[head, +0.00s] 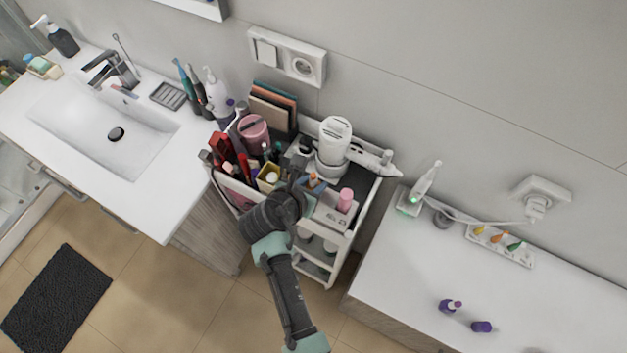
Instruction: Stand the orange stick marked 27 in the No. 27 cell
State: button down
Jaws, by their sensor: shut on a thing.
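My gripper (303,183) is over the front of the cart's top tray. It is shut on the orange stick (313,179), of which only a small orange part shows. The number on the stick cannot be read. A pale block with cells (334,217) sits just right of and below the gripper and has small marks on its front, too small to read. A pink stick (346,197) stands upright in its right part. My arm and gripper hide the block's left part, and I cannot tell whether the orange stick touches the block.
The white cart (344,240) stands between the sink counter (165,215) and a white cabinet top (400,290). Its tray is crowded: a yellow box (268,177) left of the gripper, a white hair dryer (335,140) behind. Purple caps (481,326) lie on the cabinet.

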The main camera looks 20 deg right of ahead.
jog(key=shift+f+b, duration=0.35)
jog(key=shift+f, duration=0.3)
jog(key=c, duration=0.5)
grip_release()
jog(key=shift+s+a+r, duration=0.1)
jog(key=b+v, duration=0.2)
jog(key=v, duration=1)
jog(key=shift+s+a+r, duration=0.15)
jog(key=shift+a+r, duration=0.05)
jog(key=shift+r, duration=0.1)
